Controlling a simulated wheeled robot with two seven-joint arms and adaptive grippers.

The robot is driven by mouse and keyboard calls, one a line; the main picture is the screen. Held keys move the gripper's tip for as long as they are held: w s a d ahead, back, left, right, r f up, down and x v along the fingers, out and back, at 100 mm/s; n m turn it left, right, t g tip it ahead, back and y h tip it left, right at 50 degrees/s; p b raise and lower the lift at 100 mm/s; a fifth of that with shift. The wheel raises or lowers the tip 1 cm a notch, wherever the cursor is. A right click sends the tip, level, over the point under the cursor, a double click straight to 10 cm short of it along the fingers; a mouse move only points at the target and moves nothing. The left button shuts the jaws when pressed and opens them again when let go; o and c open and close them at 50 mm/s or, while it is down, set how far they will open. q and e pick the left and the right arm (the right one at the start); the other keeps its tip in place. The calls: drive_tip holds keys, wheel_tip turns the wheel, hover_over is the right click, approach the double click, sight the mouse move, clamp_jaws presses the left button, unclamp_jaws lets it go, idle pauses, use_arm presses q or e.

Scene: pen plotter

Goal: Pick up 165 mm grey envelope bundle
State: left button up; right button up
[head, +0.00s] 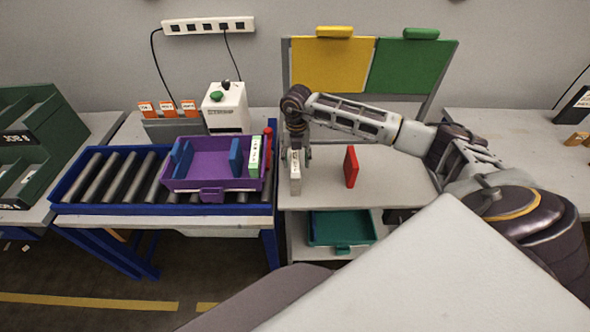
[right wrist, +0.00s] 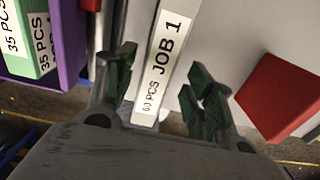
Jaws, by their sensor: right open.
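The grey envelope bundle (head: 295,178) stands upright on the grey table, left of the red bundle. In the right wrist view the grey bundle (right wrist: 158,62) carries a white label reading "60 PCS JOB 1". My right gripper (head: 299,154) points down at the bundle's upper part. In the right wrist view its green-padded fingers (right wrist: 161,72) are open, one on each side of the bundle, with a gap visible on the right. I cannot tell whether the left finger touches it. My left gripper is not in view.
A red bundle (head: 351,167) stands to the right. A purple tray (head: 212,184) with blue dividers and a green bundle (head: 255,156) sits on the roller conveyor (head: 118,176) at left. A teal tray (head: 340,228) lies on the lower shelf. The table right of the red bundle is clear.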

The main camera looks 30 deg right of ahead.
drive_tip(key=shift+f, duration=0.1)
drive_tip(key=f, duration=0.1)
drive_tip(key=f+p, duration=0.1)
drive_tip(key=f, duration=0.2)
drive_tip(key=shift+w+a, duration=0.1)
drive_tip(key=shift+w, duration=0.15)
drive_tip(key=shift+f, duration=0.5)
clamp_jaws()
drive_tip(key=shift+r, duration=0.1)
drive_tip(key=shift+r+b, duration=0.65)
drive_tip(key=shift+r, duration=4.3)
